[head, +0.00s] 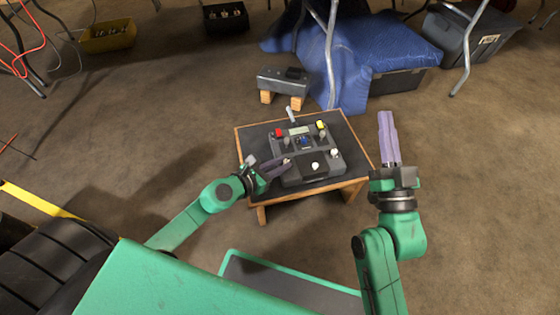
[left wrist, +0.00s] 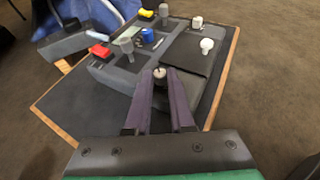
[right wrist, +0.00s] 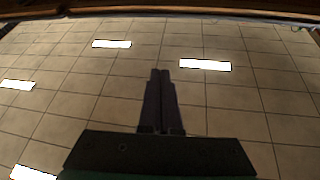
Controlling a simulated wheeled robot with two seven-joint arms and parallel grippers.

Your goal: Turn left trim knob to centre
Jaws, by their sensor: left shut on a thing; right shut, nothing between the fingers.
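The dark grey control box (head: 308,155) sits on a low wood-edged table and carries several knobs and buttons. My left gripper (head: 284,162) is at the box's near left corner. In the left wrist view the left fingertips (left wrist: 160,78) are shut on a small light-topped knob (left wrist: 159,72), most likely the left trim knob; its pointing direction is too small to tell. A white round knob (head: 315,166) stands to the right of it, also seen in the left wrist view (left wrist: 206,45). My right gripper (head: 386,115) is shut and empty, raised to the right of the table.
The box also has a red button (head: 279,132), a yellow button (head: 320,124) and a blue knob (head: 303,141). A grey device on wooden blocks (head: 284,82) and a blue tarp (head: 390,45) lie behind the table. Metal legs (head: 331,55) stand there. Floor at right is clear.

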